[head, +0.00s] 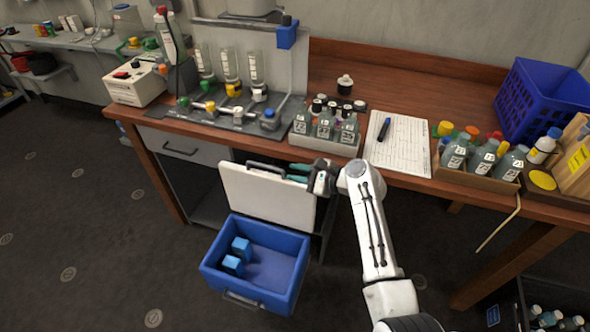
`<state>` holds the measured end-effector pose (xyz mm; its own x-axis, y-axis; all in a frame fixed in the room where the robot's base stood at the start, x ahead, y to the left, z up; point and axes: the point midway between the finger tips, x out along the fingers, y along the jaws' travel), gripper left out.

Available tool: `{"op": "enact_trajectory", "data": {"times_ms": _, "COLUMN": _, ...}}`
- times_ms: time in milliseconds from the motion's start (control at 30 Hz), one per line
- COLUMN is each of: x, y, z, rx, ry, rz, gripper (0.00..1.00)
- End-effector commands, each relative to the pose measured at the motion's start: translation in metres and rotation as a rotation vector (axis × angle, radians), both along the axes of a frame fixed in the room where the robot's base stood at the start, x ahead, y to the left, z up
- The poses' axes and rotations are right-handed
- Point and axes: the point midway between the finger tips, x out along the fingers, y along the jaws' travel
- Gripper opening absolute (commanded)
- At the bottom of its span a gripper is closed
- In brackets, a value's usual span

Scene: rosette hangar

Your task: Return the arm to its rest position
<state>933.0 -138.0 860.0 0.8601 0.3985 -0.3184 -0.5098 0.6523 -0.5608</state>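My arm (370,225) is white and reaches up from the bottom of the head view, bent at a joint near the table's front edge. My gripper (294,174) points left, with two teal fingers that show apart, one above the other. Nothing shows between them. The gripper is close to the upper right corner of an upright white lid (265,195) and right of its dark handle (265,168). I cannot tell whether it touches the lid.
A blue bin (300,268) with blue blocks (238,255) stands open below the lid. The wooden table (400,70) carries a bottle tray (335,147), a paper sheet (405,150), a bottle box (480,182) and a blue basket (540,100). Floor (90,260) at left is clear.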

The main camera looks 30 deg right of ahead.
Motion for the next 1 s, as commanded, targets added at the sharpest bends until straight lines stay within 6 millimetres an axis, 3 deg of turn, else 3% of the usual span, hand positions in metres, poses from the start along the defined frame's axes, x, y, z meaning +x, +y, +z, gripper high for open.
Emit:
{"op": "enact_trajectory", "data": {"times_ms": 267, "x": -0.001, "y": 0.001, "z": -0.001, "rx": -0.009, "ry": 0.002, "rz": 0.005, "gripper": 0.23}}
{"op": "enact_trajectory", "data": {"times_ms": 367, "x": -0.016, "y": 0.008, "z": -0.013, "rx": -0.101, "ry": 0.015, "rz": 0.054, "gripper": 0.23}}
{"op": "enact_trajectory", "data": {"times_ms": 433, "x": -0.040, "y": 0.018, "z": -0.029, "rx": -0.238, "ry": 0.035, "rz": 0.133, "gripper": 0.23}}
{"op": "enact_trajectory", "data": {"times_ms": 567, "x": -0.111, "y": 0.039, "z": -0.065, "rx": -0.606, "ry": 0.080, "rz": 0.389, "gripper": 0.23}}
{"op": "enact_trajectory", "data": {"times_ms": 700, "x": -0.202, "y": 0.056, "z": -0.089, "rx": -0.995, "ry": 0.119, "rz": 0.753, "gripper": 0.23}}
{"op": "enact_trajectory", "data": {"times_ms": 900, "x": -0.322, "y": 0.063, "z": -0.085, "rx": -1.371, "ry": 0.141, "rz": 1.275, "gripper": 0.23}}
{"op": "enact_trajectory", "data": {"times_ms": 1000, "x": -0.364, "y": 0.062, "z": -0.074, "rx": -1.466, "ry": 0.141, "rz": 1.470, "gripper": 0.23}}
